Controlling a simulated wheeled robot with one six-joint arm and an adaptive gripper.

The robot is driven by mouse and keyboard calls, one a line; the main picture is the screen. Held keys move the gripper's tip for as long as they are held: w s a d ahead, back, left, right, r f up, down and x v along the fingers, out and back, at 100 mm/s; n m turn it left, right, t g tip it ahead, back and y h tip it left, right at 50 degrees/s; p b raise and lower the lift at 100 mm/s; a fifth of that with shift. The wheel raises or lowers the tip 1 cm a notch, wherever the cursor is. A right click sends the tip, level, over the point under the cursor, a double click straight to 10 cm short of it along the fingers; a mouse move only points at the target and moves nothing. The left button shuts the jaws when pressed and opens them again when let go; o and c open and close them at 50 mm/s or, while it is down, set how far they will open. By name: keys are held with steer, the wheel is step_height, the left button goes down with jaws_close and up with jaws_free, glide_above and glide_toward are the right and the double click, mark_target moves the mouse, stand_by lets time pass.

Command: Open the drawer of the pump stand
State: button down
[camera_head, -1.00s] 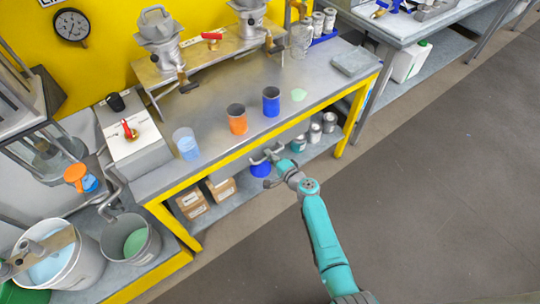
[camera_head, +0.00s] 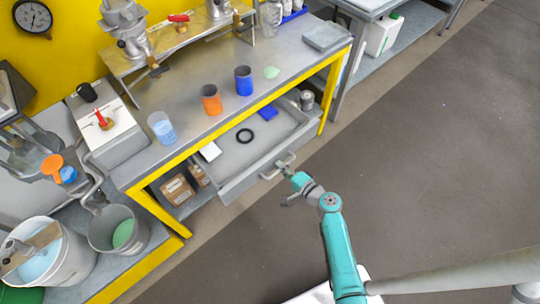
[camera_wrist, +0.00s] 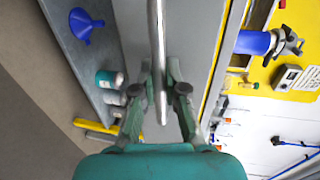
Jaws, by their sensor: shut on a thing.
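The grey drawer (camera_head: 238,187) under the pump stand's steel top (camera_head: 200,130) is pulled well out in the head view. Its inside shows a black ring, a blue item and a white card. My gripper (camera_head: 286,171) is at the bar handle (camera_head: 268,174) on the drawer's front. In the wrist view, the fingers of my gripper (camera_wrist: 162,88) are shut on the silvery handle bar (camera_wrist: 157,35), which runs between them. The exact finger contact is partly hidden in the head view.
An orange cup (camera_head: 211,103), a blue cup (camera_head: 243,82) and a clear beaker (camera_head: 161,128) stand on the top. Cardboard boxes (camera_head: 177,191) sit on the lower shelf. Open grey floor (camera_head: 430,160) lies in front and to the right.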

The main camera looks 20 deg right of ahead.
steer(key=f+v, duration=0.1)
steer(key=v, duration=0.5)
steer(key=shift+s+f, duration=0.2)
steer(key=shift+s, duration=0.05)
steer(key=shift+d, duration=0.1)
steer(key=c, duration=1.2)
jaws_free()
steer(key=v, duration=1.2)
